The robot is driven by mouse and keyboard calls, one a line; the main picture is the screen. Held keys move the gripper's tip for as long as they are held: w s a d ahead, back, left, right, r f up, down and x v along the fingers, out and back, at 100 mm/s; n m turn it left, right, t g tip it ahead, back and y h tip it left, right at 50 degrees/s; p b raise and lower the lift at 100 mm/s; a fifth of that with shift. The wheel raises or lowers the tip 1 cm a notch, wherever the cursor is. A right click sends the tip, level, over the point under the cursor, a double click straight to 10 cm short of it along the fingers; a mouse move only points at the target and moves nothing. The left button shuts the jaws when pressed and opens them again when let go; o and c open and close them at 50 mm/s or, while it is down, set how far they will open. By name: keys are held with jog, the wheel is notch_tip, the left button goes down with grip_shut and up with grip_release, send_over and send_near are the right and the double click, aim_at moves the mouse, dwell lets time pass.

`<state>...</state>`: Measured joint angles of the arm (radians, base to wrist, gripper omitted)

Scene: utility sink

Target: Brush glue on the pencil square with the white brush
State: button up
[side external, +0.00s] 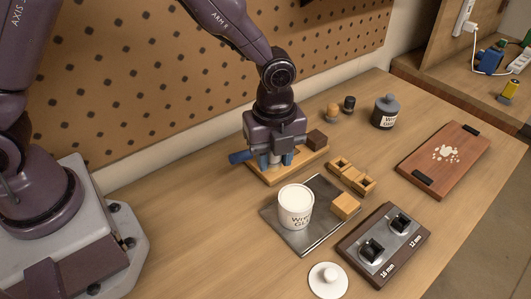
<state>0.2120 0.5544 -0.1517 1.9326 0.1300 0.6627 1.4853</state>
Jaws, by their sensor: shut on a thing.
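My gripper (275,161) points down over a pale wooden board (262,178) against the pegboard wall. It is shut on a small pale thing between blue fingertips; this looks like the white brush, but it is mostly hidden. A blue handle-like piece (240,157) sticks out to the left of the fingers. I cannot tell whether the held thing touches the board. The white glue tub (296,212) stands open and upright on a metal tray (313,241), its top showing white. I cannot make out a pencil square; my gripper covers part of the board.
A wooden block (345,204) lies on the tray, with slotted wooden pieces (352,176) behind. A white lid (328,279) and a dark two-post fixture (382,246) are in front. A dark jar (385,112) and red-brown board (420,158) stand right. The left front bench is clear.

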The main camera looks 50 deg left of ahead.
send_near(297, 199)
jog(key=shift+a, duration=0.1)
jog(key=shift+f, duration=3)
jog(key=shift+f, duration=0.6)
jog(key=shift+r, duration=0.1)
jog(key=shift+r, duration=3.5)
